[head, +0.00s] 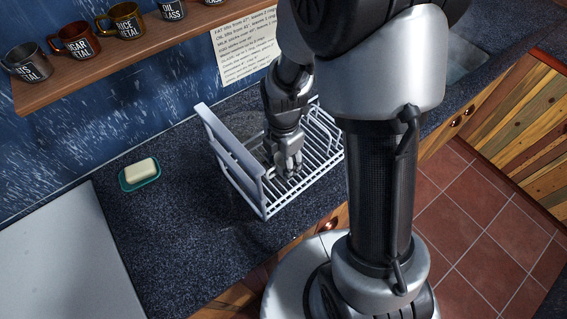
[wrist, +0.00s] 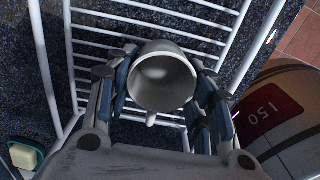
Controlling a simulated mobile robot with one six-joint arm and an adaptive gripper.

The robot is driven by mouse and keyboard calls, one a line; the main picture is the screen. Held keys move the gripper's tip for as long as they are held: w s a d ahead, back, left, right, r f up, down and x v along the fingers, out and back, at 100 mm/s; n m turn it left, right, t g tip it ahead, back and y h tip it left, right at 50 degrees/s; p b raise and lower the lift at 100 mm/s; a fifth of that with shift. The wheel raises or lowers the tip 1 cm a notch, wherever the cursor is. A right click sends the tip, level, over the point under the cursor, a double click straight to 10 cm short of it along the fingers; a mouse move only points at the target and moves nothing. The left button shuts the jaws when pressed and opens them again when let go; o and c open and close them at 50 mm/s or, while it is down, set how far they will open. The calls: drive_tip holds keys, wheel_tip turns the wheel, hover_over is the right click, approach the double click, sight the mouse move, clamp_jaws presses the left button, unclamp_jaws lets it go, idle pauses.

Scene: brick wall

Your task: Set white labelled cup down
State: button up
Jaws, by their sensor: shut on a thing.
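My gripper (head: 288,170) is low among the bars of a white wire dish rack (head: 240,155) in the head view. In the wrist view its fingers are closed on both sides of a pale cup (wrist: 165,78). The cup's open mouth faces the wrist camera, and its handle points toward the bottom of the picture. No label shows on it. The rack's bars (wrist: 110,20) run behind the cup; whether the cup touches them cannot be told. In the head view the gripper hides most or all of the cup.
A soap bar (head: 141,170) lies in a green dish (head: 143,184) left of the rack. Several labelled metal mugs stand on a wooden shelf (head: 150,42) above. A paper note (head: 247,45) hangs on the wall. Bare dark counter (head: 180,235) lies left of the rack.

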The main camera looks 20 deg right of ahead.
drive_tip(key=shift+f, duration=0.3)
drive_tip(key=shift+f, duration=0.2)
drive_tip(key=o, duration=1.2)
drive_tip(key=shift+c, duration=0.2)
drive_tip(key=shift+r, duration=0.1)
